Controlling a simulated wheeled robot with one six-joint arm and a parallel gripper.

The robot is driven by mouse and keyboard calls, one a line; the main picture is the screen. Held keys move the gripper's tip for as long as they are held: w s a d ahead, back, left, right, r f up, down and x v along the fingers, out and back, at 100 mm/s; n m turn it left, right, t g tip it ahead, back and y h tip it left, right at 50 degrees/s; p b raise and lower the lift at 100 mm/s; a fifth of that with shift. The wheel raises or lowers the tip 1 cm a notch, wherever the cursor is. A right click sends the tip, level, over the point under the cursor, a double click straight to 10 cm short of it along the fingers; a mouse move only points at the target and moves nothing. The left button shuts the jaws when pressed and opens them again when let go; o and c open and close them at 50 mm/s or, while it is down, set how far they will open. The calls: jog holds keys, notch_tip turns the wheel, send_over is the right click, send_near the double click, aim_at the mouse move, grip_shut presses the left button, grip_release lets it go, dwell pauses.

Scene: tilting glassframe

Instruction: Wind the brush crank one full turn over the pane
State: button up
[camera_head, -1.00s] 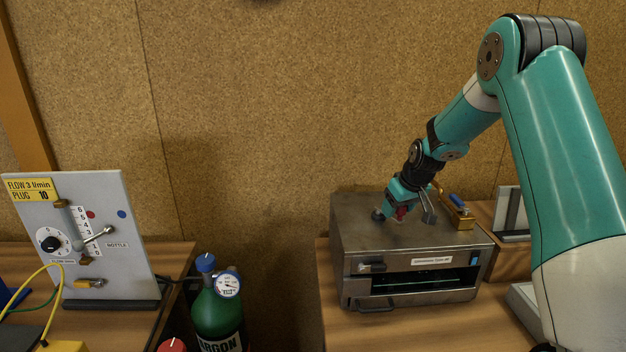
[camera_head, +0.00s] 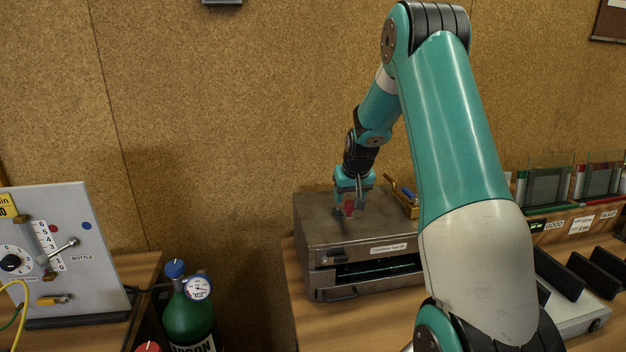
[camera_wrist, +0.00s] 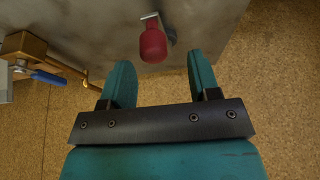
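The crank has a red knob (camera_wrist: 153,44) on a short metal arm (camera_wrist: 150,18) above the top of a grey metal box (camera_head: 318,230). My gripper (camera_wrist: 158,66) is open, one finger on each side below the knob; the knob lies just beyond the fingertips, toward the gap between them. I cannot tell whether anything touches. In the head view my gripper (camera_head: 352,198) points down over the box top, with the red knob (camera_head: 349,208) at its fingers. A greenish edge, perhaps the pane (camera_head: 378,267), shows in the box's front slot. The brush is hidden.
A brass fitting with a blue lever (camera_head: 408,193) stands on the box top, beside my gripper. A green gas bottle (camera_head: 190,318) and a gauge panel (camera_head: 75,255) are at left. Racks with glass panes (camera_head: 545,185) and dark slotted holders (camera_head: 560,275) are at right.

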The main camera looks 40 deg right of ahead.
jog(key=b+v, duration=0.4)
jog(key=v, duration=0.9)
jog(key=a+n+y, duration=0.2)
jog(key=a+n, duration=0.1)
jog(key=a, duration=1)
jog(key=shift+w+f, duration=0.15)
jog(key=shift+f, duration=0.1)
jog(key=shift+a, duration=0.1)
